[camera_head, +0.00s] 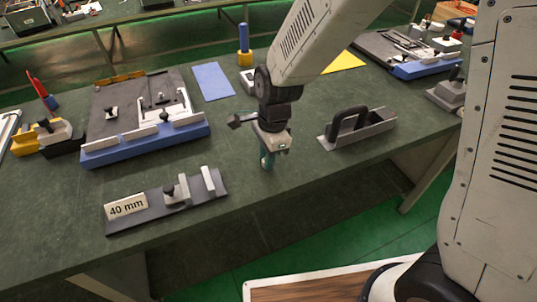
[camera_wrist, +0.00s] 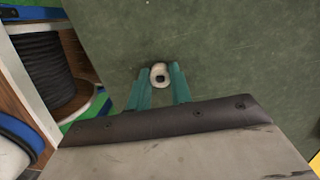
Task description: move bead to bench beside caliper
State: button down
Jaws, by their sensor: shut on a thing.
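My gripper (camera_head: 267,162) points down over the front edge area of the green bench (camera_head: 60,235). In the wrist view my gripper's teal fingers (camera_wrist: 161,85) are shut on a small pale bead (camera_wrist: 160,70) with a dark hole, at their tips. The bead cannot be made out in the head view. I cannot tell whether it touches the bench top. A dark board with grey metal jaws and a "40 mm" label, seemingly the caliper (camera_head: 176,191), lies on the bench to the left of my gripper, near the front edge.
A blue-edged fixture (camera_head: 145,150) stands behind the caliper. A grey tray with a black handle (camera_head: 357,130) is right of my gripper. A blue sheet (camera_head: 213,81) and a blue post on a yellow base (camera_head: 244,45) lie farther back. Bare bench shows around the caliper.

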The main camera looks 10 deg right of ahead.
jog(key=shift+f, duration=0.15)
jog(key=c, duration=1.3)
grip_release()
jog(key=shift+o, duration=0.2)
notch_tip(320, 180, up, 12)
jog(key=d, duration=0.1)
jog(key=shift+w+d+r, duration=0.2)
jog(key=shift+d, duration=0.1)
